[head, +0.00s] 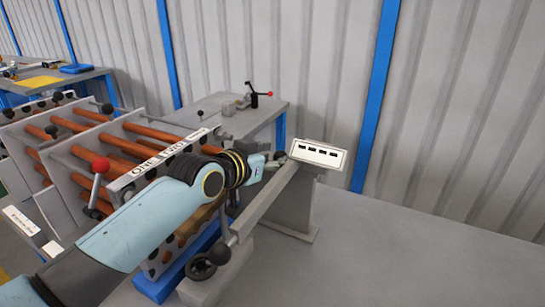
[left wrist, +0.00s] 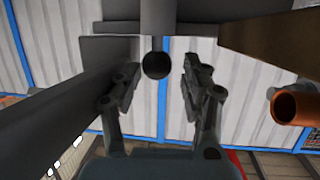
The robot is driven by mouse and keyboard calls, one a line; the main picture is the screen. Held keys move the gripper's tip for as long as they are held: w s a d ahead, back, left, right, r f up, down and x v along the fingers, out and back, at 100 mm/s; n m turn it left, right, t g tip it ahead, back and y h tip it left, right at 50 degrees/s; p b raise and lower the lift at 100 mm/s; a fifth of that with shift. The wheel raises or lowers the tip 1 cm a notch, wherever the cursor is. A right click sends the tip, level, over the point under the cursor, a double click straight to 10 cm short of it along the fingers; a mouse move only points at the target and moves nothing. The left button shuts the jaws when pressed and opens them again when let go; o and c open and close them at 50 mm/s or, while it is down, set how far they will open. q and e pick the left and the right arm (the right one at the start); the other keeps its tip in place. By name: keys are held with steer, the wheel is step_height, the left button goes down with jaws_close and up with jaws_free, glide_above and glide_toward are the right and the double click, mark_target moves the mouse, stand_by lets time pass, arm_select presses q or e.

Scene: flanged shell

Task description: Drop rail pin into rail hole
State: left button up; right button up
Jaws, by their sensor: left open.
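My left gripper (left wrist: 158,80) is open. In the left wrist view a black ball knob (left wrist: 157,66) on a grey cylinder sits between its two fingers, with a gap on each side. It looks like the knob of the rail pin, but the pin's shaft and the rail hole cannot be made out. In the head view my left gripper (head: 276,163) is at the far part of the slanted grey rail (head: 265,198), beside a white label plate (head: 318,154), and its fingers are partly hidden. My right gripper is not in view.
A rack of copper-coloured tubes (head: 120,142) stands at the left, with a red-knobbed lever (head: 100,165). A grey table (head: 215,105) stands behind. The floor (head: 400,250) at right is clear.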

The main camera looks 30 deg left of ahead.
arm_select(q)
steer(key=shift+d, duration=0.1)
steer(key=v, duration=1.2)
steer(key=shift+s+f, duration=0.1)
